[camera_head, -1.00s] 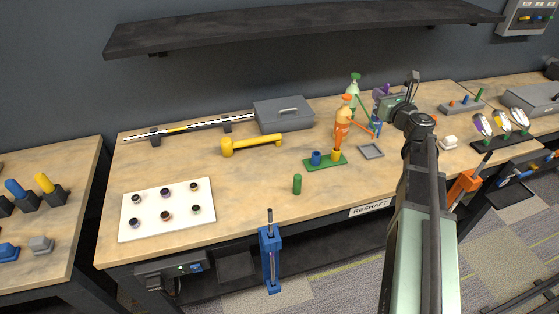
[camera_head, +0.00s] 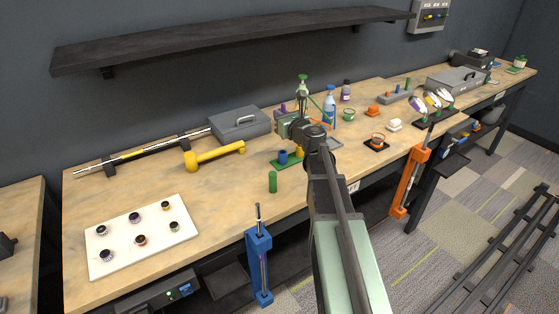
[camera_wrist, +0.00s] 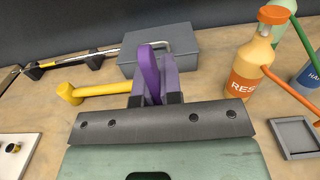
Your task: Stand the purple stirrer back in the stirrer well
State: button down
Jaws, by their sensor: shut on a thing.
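The purple stirrer (camera_wrist: 149,72) is between the jaws of my gripper (camera_wrist: 155,92) in the wrist view, its upper end standing above the dark jaws. My gripper is shut on it. In the head view my gripper (camera_head: 286,122) is held over the back of the bench, right of the grey case, with a bit of purple at its tip. A green block (camera_head: 291,158) with a blue cup (camera_head: 283,156) and a yellow cup stands on the bench below the gripper. I cannot tell which holder is the stirrer well.
The grey case (camera_head: 240,127) and yellow mallet (camera_head: 214,156) lie to the left. An orange bottle (camera_wrist: 249,72) stands close on the right in the wrist view, beside a grey tray (camera_wrist: 296,137). A green cylinder (camera_head: 273,182) stands near the front edge.

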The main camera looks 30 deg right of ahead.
notch_tip(320, 180, down, 10)
jog(key=b, duration=0.7)
jog(key=shift+r, duration=0.35)
jog(key=shift+f, duration=0.25)
jog(key=c, duration=1.3)
grip_release()
jog(key=shift+r, duration=0.1)
jog(key=shift+r, duration=0.2)
jog(key=s, duration=0.4)
jog(key=s+d, duration=0.1)
jog(key=s, duration=0.7)
jog(key=shift+d, duration=0.25)
